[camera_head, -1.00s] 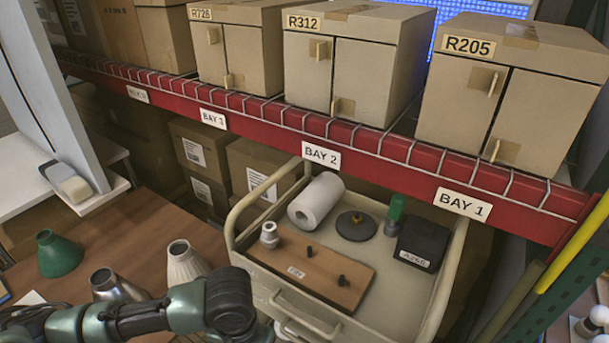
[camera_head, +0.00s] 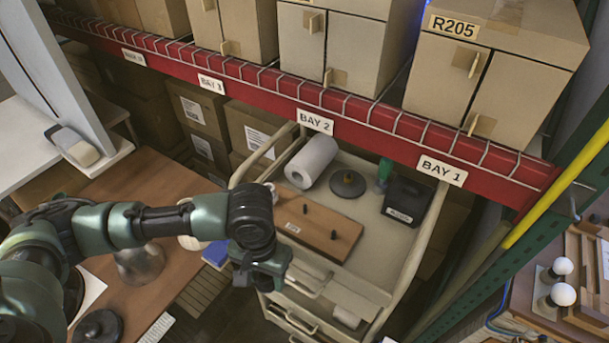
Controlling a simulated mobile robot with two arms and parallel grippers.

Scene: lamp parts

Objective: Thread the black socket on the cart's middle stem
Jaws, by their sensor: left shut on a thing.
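The cart (camera_head: 398,275) stands at the centre with a brown board (camera_head: 318,239) on its top. The board's left end is mostly behind my left arm. My left gripper (camera_head: 262,279) points down in front of the cart's near left side, apart from the stems. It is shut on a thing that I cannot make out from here. I cannot pick out the black socket for sure. My right gripper is not in view.
A paper roll (camera_head: 311,162), dark disc (camera_head: 348,183), green bottle (camera_head: 384,173) and black box (camera_head: 406,201) stand on the cart's far side. The red shelf beam (camera_head: 375,135) runs behind. A wooden table (camera_head: 145,190) with lamp shades lies left, white bulbs (camera_head: 563,294) right.

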